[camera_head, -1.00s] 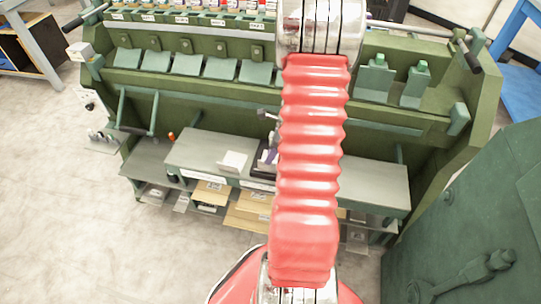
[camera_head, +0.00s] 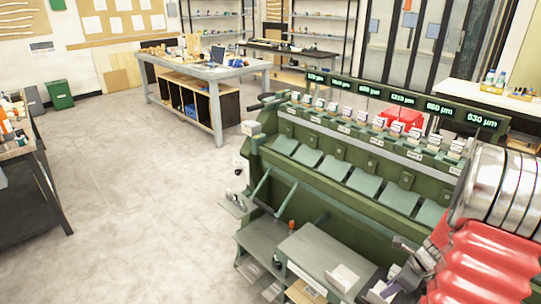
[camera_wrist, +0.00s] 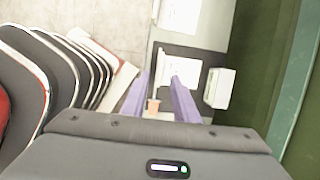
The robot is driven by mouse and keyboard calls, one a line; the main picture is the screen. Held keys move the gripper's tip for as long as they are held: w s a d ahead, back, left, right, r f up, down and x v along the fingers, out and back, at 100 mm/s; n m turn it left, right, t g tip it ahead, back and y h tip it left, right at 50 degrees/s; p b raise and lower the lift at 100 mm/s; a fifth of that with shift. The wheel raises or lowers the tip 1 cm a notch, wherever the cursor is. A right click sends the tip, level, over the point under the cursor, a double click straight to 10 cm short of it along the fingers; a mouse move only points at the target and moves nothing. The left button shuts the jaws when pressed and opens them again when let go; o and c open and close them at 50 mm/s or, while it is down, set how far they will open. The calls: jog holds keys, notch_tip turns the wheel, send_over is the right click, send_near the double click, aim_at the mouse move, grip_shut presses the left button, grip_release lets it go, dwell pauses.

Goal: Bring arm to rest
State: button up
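My arm with its red ribbed sleeve (camera_head: 485,265) and silver rings enters at the lower right of the head view, in front of the green machine. My gripper (camera_wrist: 158,82) shows in the wrist view with two purple fingers held apart. I see nothing clasped between them. A small orange item (camera_wrist: 153,105) shows between the fingers, seemingly below them. In the head view the gripper (camera_head: 384,287) is small and partly hidden, over the machine's grey lower shelf (camera_head: 315,252), just right of a white box (camera_head: 343,278).
The green machine (camera_head: 345,200) with sloped plates and digital displays fills the right side. The white box also shows in the wrist view (camera_wrist: 219,88). A workbench (camera_head: 205,72) stands at the back, a dark table (camera_head: 30,170) at the left. The floor between is clear.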

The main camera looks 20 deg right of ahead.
jog(key=shift+n, duration=0.3)
jog(key=s+a+r+n+t, duration=0.1)
jog(key=s+a+r+n, duration=0.2)
jog(key=a+r+n, duration=1.1)
jog(key=s+a+r+n+t+h, duration=0.1)
jog(key=s+a+r+n, duration=0.2)
jog(key=a+r+n, duration=1.2)
jog(key=a+n, duration=0.1)
jog(key=a, duration=0.5)
jog(key=shift+s+t+h, duration=0.25)
jog(key=shift+t+h, duration=0.05)
jog(key=shift+d, duration=0.15)
dwell(0.6)
